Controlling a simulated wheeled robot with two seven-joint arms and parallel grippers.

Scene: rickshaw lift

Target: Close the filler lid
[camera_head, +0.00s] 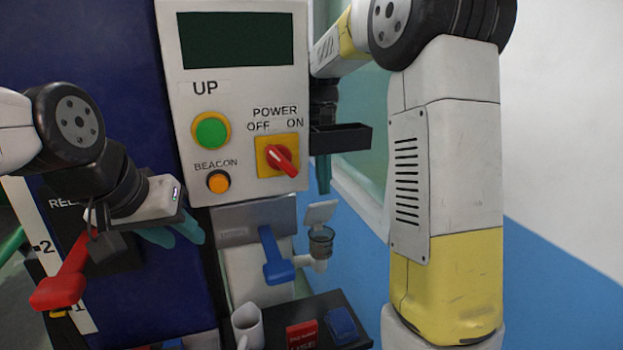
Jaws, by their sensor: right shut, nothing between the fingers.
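The filler lid (321,212) is a small pale grey flap, standing raised and tilted above the filler neck (321,242), a clear cup-like opening on a white elbow pipe. The neck's mouth is uncovered. My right gripper (323,190) points down just above the lid, its teal fingers shut and empty. A small gap seems to lie between the fingertips and the lid, but contact is hard to judge. My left gripper (186,240) is at the left, in front of the dark blue panel, its teal fingers apart with nothing between them, far from the lid.
A blue lever (275,256) stands just left of the filler neck. Above is a control panel (236,95) with a green button and red power switch. A red handle (62,285) is below my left arm.

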